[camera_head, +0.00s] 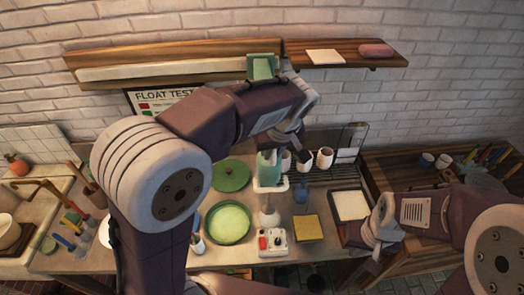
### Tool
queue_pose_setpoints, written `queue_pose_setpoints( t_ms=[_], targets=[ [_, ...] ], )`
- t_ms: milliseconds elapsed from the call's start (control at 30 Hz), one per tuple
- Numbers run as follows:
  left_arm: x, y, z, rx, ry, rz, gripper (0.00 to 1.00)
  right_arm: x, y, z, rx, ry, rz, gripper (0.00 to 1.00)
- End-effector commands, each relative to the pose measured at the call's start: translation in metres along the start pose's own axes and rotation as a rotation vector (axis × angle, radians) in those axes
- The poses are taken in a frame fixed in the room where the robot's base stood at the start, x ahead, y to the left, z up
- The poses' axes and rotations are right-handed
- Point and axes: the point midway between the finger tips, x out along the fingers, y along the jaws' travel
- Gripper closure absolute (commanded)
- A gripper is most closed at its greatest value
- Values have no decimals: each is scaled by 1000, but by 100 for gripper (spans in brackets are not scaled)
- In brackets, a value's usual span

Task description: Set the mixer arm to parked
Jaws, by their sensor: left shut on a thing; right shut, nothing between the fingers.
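The mixer stands near the middle of the worktop. Its teal upper part, which looks like the mixer arm (268,166), stands upright above a pale bulb-shaped part (269,216). A white control box (273,243) with a red patch is in front of it. My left gripper (293,149) reaches down beside the teal part, at its upper right, and is shut on it as far as I can tell. The exact contact is partly hidden by the gripper and wrist. My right gripper (378,238) is shut and empty at the right, near a white-topped tray.
A green plate (228,222) and a green disc (231,176) lie left of the mixer. A yellow sponge-like square (308,228) and the tray (351,205) lie right. White mugs (324,157) stand behind by a dark rack. Brushes and a sink are far left.

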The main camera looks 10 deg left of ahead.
Motion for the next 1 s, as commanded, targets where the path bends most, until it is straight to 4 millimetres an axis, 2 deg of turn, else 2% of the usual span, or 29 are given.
queue_pose_setpoints(
  t_ms=[233,633,667,700,1000],
  targets=[
    [-2,20,2,1,3,-5,100,-6,0,0,0,0,0,100],
    [-2,24,3,0,4,0,100,-6,0,0,0,0,0,100],
    [-2,24,3,-1,4,0,75,-6,0,0,0,0,0,100],
    [-2,24,3,0,3,0,64,-6,0,0,0,0,0,100],
    [-2,23,4,0,1,-4,62,-5,0,0,0,0,0,100]
  ],
)
